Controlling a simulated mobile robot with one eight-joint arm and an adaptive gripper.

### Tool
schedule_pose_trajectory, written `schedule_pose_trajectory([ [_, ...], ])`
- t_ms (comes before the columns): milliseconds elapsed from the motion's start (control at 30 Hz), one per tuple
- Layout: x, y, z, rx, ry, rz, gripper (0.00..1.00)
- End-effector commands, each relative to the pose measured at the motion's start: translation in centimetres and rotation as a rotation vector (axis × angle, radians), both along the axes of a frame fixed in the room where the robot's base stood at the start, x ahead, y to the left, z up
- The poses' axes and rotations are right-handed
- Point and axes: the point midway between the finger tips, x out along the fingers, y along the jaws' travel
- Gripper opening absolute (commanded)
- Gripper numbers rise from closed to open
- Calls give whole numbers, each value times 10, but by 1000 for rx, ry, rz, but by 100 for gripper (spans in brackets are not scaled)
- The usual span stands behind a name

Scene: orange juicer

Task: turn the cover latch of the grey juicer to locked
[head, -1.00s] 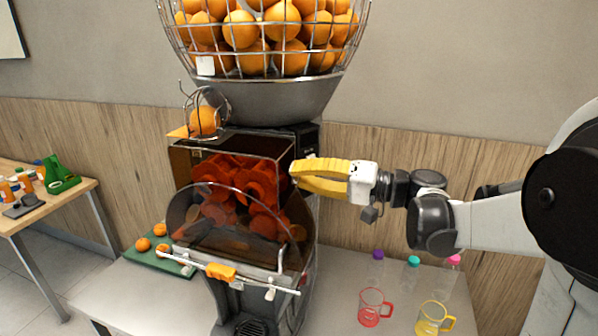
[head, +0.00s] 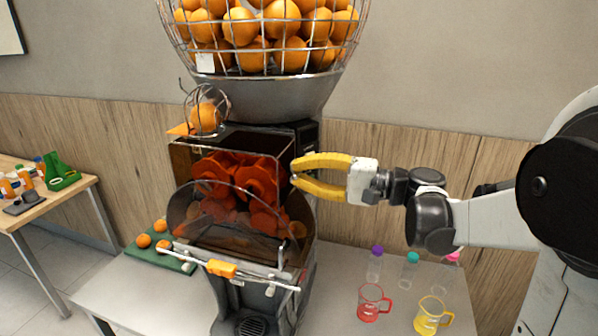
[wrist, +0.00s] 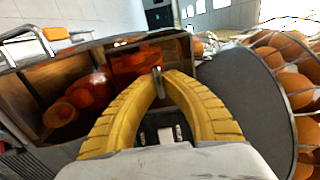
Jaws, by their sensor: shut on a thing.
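The grey juicer (head: 265,100) stands on the table, with a wire basket of oranges on top. Its clear dark cover (head: 225,192) is closed over red-orange pressing parts. My gripper (head: 294,172) comes from the right and reaches the upper right side of the cover. Its yellow fingers bow apart in the middle and meet at the tips. In the wrist view, the tips of my gripper (wrist: 161,76) are shut on a small thin metal piece, the cover latch (wrist: 158,84), at the cover's edge. The fingertips hide most of the latch, and its exact angle is hard to tell.
A red mug (head: 373,303), a yellow mug (head: 430,317) and bottles with coloured caps stand on the table right of the juicer, below my arm. A green board (head: 180,264) with oranges lies to the left. A wooden table (head: 60,200) stands farther left.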

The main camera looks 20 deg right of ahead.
Motion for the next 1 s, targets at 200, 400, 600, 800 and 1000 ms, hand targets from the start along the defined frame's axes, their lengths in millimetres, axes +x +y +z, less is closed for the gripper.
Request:
schedule_pose_trajectory([
  [200,0,0,0,1,-1,1,0],
  [400,0,0,0,0,0,0,32],
  [600,0,0,0,-1,-1,0,32],
  [800,-10,-16,0,-1,-1,-3,32],
  [1000,-36,-52,0,-1,-1,-5,32],
])
